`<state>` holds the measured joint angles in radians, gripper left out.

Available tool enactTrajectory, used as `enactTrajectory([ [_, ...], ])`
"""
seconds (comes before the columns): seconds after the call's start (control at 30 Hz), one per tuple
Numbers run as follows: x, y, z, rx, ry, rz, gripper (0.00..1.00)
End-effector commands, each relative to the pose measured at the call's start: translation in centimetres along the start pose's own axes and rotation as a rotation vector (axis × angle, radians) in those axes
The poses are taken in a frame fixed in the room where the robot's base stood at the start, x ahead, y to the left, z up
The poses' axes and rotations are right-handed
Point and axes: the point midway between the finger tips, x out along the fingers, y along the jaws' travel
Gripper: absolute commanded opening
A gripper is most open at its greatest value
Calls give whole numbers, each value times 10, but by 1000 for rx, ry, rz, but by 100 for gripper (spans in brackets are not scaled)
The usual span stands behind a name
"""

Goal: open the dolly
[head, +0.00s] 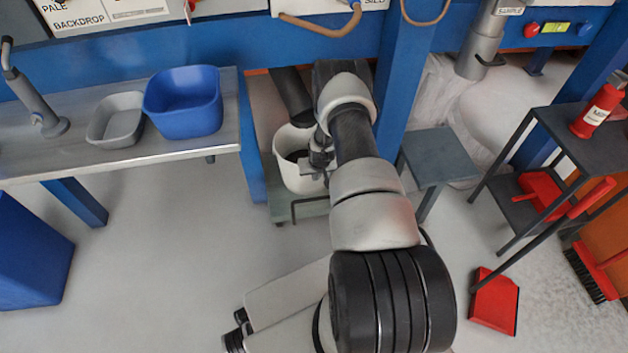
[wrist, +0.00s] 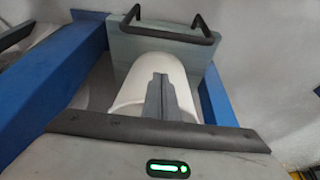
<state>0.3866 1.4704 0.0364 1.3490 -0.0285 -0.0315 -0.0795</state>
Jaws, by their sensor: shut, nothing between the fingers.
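The dolly (head: 283,212) is a low grey-green platform between blue posts, with a dark bar handle along its front edge. In the wrist view the dolly (wrist: 125,48) is at the top, and its dark handle (wrist: 165,38) arches over its edge. A white bucket (head: 300,177) stands on the dolly; it also shows in the wrist view (wrist: 133,92). My gripper (head: 322,172) is over the bucket's front right rim, apart from the handle. In the wrist view its closed grey fingers (wrist: 160,85) overlap the bucket, empty. My arm hides part of the dolly's right side.
A steel counter (head: 190,142) with a blue tub (head: 184,103) and grey tub (head: 115,118) is at left. A grey stool (head: 438,156) stands close to the dolly's right. A dark shelf stand (head: 570,140) is further right. The floor in front of the dolly is clear at left.

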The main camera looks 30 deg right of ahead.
Motion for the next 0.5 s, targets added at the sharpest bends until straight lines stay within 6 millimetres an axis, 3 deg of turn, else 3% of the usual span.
enactTrajectory([
  [0.1, 30, -1, 3, 0, -2, -1, 0],
  [0.3, 63, -1, 3, 0, -2, -1, 0],
  [0.43, 82, -1, 2, 0, -2, -1, 0],
  [0.5, 76, -1, 11, 0, -5, -1, 0],
])
